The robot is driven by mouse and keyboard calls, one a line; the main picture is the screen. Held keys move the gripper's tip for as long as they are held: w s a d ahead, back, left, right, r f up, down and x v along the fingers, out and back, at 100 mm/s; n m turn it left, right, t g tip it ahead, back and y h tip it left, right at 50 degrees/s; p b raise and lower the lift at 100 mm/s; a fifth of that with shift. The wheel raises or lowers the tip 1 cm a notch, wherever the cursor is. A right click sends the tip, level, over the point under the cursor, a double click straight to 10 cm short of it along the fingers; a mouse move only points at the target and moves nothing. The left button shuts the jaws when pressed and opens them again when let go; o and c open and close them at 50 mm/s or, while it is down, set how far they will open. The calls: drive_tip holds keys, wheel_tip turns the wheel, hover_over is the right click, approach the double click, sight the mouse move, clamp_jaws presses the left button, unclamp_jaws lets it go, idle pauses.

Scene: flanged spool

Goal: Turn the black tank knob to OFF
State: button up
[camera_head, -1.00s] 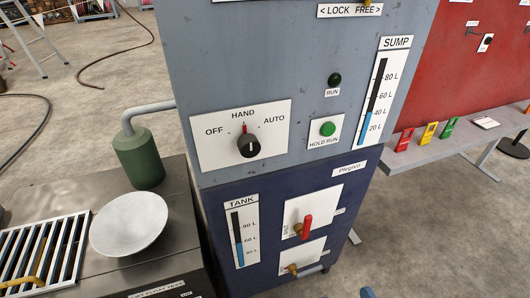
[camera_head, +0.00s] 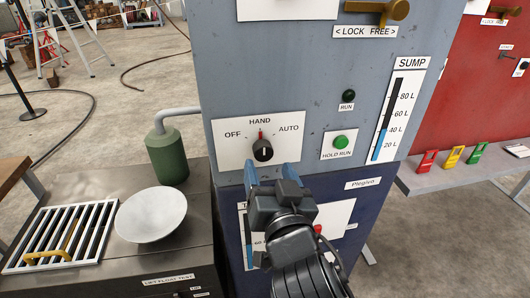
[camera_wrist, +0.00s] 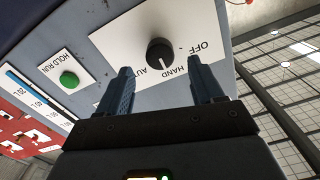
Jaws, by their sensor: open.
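The black knob (camera_head: 263,150) sits on a white plate (camera_head: 287,151) marked OFF, HAND and AUTO, on the grey upper cabinet. Its pointer is toward HAND, at the top. In the wrist view the knob (camera_wrist: 160,52) shows between and beyond the fingertips, with a white line toward HAND. My gripper (camera_head: 271,173) is open and empty, just below the knob in the head view. In the wrist view my gripper (camera_wrist: 160,67) has a finger on either side of the knob, apparently short of it. My gripper and arm hide much of the TANK gauge and the red-handled valve.
A green HOLD RUN button (camera_head: 340,142) and a dark RUN lamp (camera_head: 348,96) are right of the knob. A SUMP gauge (camera_head: 398,115) is farther right. At left, a green canister (camera_head: 167,156), a white bowl (camera_head: 151,214) and a grate (camera_head: 62,238) are on a dark bench.

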sight(264, 155)
drive_tip(key=x, duration=0.6)
drive_tip(key=shift+w+p, duration=0.2)
drive_tip(key=shift+p, duration=0.2)
drive_tip(key=shift+c, duration=0.5)
drive_tip(key=c, duration=1)
drive_tip(key=shift+o, duration=0.2)
drive_tip(key=n+p, duration=0.1)
drive_tip(key=n, duration=0.5)
drive_tip(key=shift+p, duration=0.35)
drive_tip(key=n+p, duration=0.2)
drive_tip(key=n, duration=0.3)
drive_tip(key=shift+n, duration=0.4)
